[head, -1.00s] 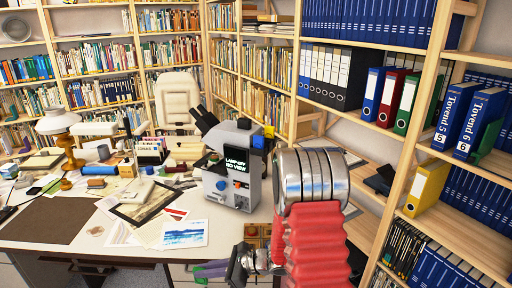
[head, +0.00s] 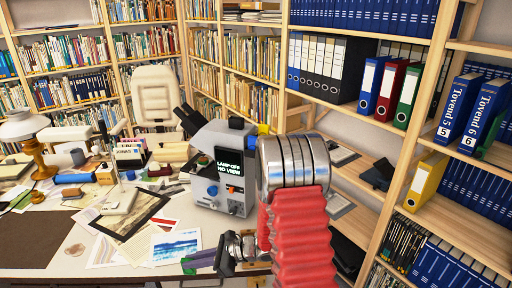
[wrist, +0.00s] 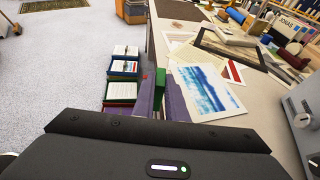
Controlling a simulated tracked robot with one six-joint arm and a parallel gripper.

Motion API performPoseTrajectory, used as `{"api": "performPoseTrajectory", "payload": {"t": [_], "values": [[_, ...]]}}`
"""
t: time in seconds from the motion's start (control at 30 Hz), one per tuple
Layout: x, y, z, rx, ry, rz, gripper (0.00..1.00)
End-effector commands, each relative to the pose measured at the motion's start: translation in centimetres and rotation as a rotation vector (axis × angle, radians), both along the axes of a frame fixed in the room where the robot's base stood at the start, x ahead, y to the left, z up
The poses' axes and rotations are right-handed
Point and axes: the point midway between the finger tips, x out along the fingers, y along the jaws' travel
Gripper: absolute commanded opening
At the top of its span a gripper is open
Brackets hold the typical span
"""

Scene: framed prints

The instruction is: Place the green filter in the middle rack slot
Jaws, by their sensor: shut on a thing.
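My gripper (wrist: 163,103) has purple fingers. It is shut on a small green piece, the green filter (wrist: 160,88), which shows upright between the fingers in the wrist view. In the head view my gripper (head: 200,262) is low in the picture, in front of the desk's near edge; the filter is too small to make out clearly there. A grey microscope (head: 222,165) stands on the desk to the right, its screen reading "LAMP OFF NO VIEW"; part of it shows at the right of the wrist view (wrist: 302,108). I cannot make out a filter rack or its slots.
The desk (head: 85,240) carries a blue watercolour print (head: 175,247), a framed picture (head: 130,218), papers and a lamp (head: 35,150). Boxes of books (wrist: 123,68) stand beside the desk's edge. Bookshelves line the back and right. Open floor (wrist: 60,60) lies left in the wrist view.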

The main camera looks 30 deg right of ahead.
Motion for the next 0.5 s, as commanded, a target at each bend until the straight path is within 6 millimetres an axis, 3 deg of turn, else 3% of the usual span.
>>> {"api": "performPoseTrajectory", "payload": {"t": [0.3,0.37,0.5], "values": [[0.2,0.7,0.1,0.0,-0.001,0.017,0.0],[0.4,0.1,0.4,-0.001,-0.003,0.01,0.0],[1.5,-2.7,1.7,-0.002,-0.005,-0.026,0.0]]}}
